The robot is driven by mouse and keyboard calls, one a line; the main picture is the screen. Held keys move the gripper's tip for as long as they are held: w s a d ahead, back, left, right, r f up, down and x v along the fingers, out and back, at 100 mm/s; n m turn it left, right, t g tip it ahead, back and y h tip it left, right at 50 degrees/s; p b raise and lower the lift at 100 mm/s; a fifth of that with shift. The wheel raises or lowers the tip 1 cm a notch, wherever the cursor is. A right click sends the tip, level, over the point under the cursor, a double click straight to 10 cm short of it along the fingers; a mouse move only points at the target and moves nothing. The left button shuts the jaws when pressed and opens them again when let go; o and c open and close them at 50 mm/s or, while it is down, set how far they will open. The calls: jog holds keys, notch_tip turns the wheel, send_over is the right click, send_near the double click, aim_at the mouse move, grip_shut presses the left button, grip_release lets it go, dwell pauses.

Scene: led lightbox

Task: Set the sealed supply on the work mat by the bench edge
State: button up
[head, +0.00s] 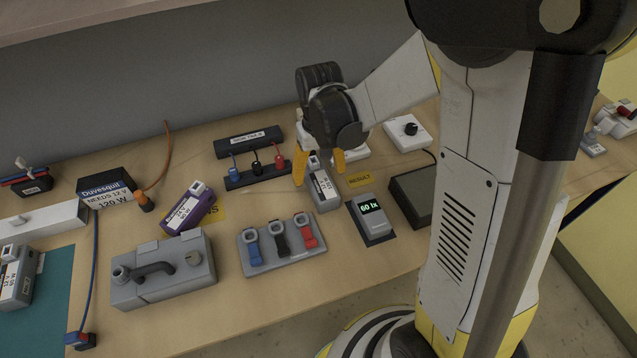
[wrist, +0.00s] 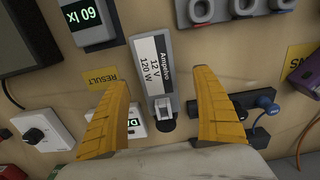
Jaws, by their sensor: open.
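A grey supply (head: 324,190) labelled Ampeleo 12 V 120 W stands on the bench, right of centre. In the wrist view the grey supply (wrist: 153,62) lies between my two yellow fingers, with gaps on both sides. My gripper (head: 319,172) is open above its far end, and the open gripper (wrist: 162,88) holds nothing. A teal work mat (head: 48,297) lies at the front left of the bench. Another grey supply (head: 17,274) with a white label stands on it. A purple supply (head: 187,207) stands left of centre. I cannot read which supply is sealed.
A grey box with a dark handle (head: 163,268), a three-clip block (head: 282,245) and a meter reading 60 lx (head: 371,218) stand along the front. A black box labelled Duvesquil (head: 106,187) and cables are at left. A terminal strip (head: 257,172) stands behind.

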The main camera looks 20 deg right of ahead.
aim_at(320, 179)
jog(key=f, duration=0.1)
jog(key=f+b, duration=0.1)
jog(key=f, duration=0.1)
jog(key=f+b, duration=0.1)
jog(key=f, duration=0.1)
jog(key=shift+w+d+f, duration=0.1)
jog(key=shift+w+d, duration=0.15)
jog(key=shift+w, duration=0.1)
jog(key=c, duration=1.5)
